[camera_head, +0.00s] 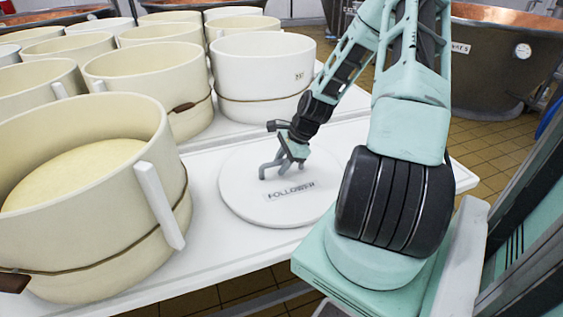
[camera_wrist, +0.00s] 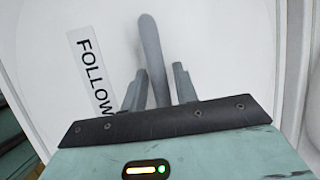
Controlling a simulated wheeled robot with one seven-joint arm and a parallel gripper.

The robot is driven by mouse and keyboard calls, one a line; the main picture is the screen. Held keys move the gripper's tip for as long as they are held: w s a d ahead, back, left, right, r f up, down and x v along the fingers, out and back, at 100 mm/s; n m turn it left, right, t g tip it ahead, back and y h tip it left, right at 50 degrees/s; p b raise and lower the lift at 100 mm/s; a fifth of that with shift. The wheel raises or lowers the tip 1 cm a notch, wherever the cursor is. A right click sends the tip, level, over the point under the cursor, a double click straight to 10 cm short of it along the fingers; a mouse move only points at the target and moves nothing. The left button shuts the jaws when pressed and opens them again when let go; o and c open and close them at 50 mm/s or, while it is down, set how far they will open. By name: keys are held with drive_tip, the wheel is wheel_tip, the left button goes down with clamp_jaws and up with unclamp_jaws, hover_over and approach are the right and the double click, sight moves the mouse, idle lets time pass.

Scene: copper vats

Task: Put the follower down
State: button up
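The follower (camera_head: 240,196) is a round white disc with a black-lettered label and a grey bar handle (camera_head: 267,169). It looks flat on the white table, though I cannot tell whether a small gap lies under it. My gripper (camera_head: 288,160) is over the disc at its handle. In the wrist view, the handle (camera_wrist: 152,50) passes between the two fingertips of my gripper (camera_wrist: 159,80). The left finger is very close to it and a thin gap seems to show on the right, so a firm grip is unclear. The disc (camera_wrist: 105,20) fills most of that view.
The white table (camera_head: 205,258) has a front edge close to the disc. A cream mould (camera_head: 75,245) stands left of the disc, and a white mould (camera_head: 262,75) stands behind it. Several more moulds fill the back left. A copper vat (camera_head: 500,75) stands beyond the tiled floor.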

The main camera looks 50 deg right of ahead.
drive_tip(key=shift+o, duration=0.4)
drive_tip(key=shift+r, duration=0.15)
drive_tip(key=p+v, duration=0.4)
drive_tip(key=v, duration=0.8)
drive_tip(key=w+a+r+n+g, duration=0.1)
drive_tip(key=a+r+n+g, duration=0.15)
drive_tip(key=a+n, duration=0.8)
drive_tip(key=w+a+r+n+g, duration=0.25)
drive_tip(key=a+n, duration=0.25)
drive_tip(key=a, duration=1.1)
drive_tip(key=s+a+r+n+h, duration=0.1)
drive_tip(key=s+a+r+n, duration=0.2)
drive_tip(key=s+a+n, duration=0.5)
drive_tip(key=s+a+r+n+h, duration=0.1)
drive_tip(key=s+a+r+n, duration=0.3)
drive_tip(key=s+a+n, duration=0.4)
drive_tip(key=shift+s+a+t, duration=0.15)
drive_tip(key=shift+a+t, duration=0.25)
drive_tip(key=shift+a, duration=0.1)
drive_tip(key=shift+r, duration=0.1)
